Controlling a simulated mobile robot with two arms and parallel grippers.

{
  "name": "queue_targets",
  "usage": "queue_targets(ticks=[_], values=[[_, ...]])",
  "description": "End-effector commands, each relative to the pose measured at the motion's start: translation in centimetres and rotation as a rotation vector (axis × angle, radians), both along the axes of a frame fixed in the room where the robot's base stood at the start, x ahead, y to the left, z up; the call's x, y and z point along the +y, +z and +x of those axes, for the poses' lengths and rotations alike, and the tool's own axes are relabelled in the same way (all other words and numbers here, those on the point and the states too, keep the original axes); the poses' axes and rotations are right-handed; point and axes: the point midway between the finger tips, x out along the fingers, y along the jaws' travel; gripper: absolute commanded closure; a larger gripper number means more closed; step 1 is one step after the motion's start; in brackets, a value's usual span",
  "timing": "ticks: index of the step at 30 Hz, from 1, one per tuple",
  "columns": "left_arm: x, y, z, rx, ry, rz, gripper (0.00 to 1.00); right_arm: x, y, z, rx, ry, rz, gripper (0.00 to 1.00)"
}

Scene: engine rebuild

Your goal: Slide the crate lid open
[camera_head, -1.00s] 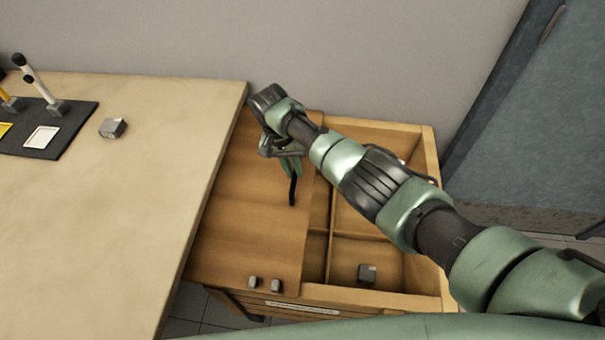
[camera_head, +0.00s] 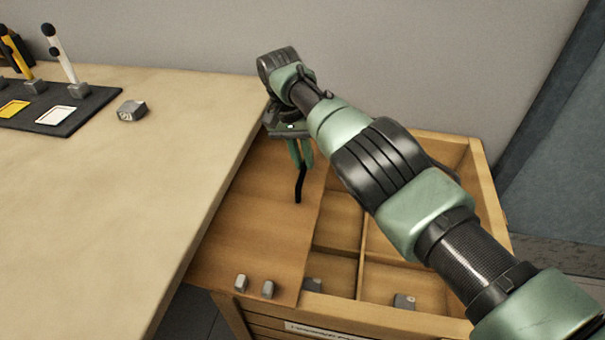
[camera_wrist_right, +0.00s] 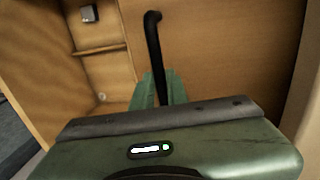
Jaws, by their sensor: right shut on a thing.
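The wooden crate (camera_head: 490,220) stands beside the table's right edge. Its flat wooden lid (camera_head: 240,225) covers the left part, and the compartments on the right lie open. A black handle (camera_head: 299,186) rises from the lid. My right gripper (camera_head: 302,162) is above the lid and shut on the handle. In the right wrist view the black handle (camera_wrist_right: 155,55) comes out between the green fingers, with the lid (camera_wrist_right: 220,50) behind it. My left gripper is in neither view.
The pale table (camera_head: 130,210) lies close along the lid's left side. Two small grey blocks (camera_head: 241,283) (camera_head: 268,289) sit at the lid's front edge. Another grey block (camera_head: 404,301) is in an open compartment. A grey block (camera_head: 132,110) and a black mat (camera_head: 90,105) are on the table.

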Motion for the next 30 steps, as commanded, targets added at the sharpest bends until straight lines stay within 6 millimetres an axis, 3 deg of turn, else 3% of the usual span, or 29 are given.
queue_targets(ticks=[14, 15, 17, 18, 30], values=[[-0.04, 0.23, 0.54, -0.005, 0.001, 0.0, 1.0, 0.33, 0.22, 0.0, -0.001, 0.006, 0.004, 1.0], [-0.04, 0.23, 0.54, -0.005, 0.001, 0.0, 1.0, 0.34, 0.21, -0.01, 0.0, 0.007, 0.004, 0.83], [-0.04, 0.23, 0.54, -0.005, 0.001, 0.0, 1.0, 0.36, 0.2, -0.04, 0.001, 0.007, 0.004, 0.66], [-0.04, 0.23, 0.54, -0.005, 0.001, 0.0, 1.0, 0.35, 0.18, -0.04, 0.001, 0.007, 0.004, 0.64], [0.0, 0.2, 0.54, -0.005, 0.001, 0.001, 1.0, 0.27, 0.05, -0.09, 0.003, 0.005, 0.003, 0.64]])
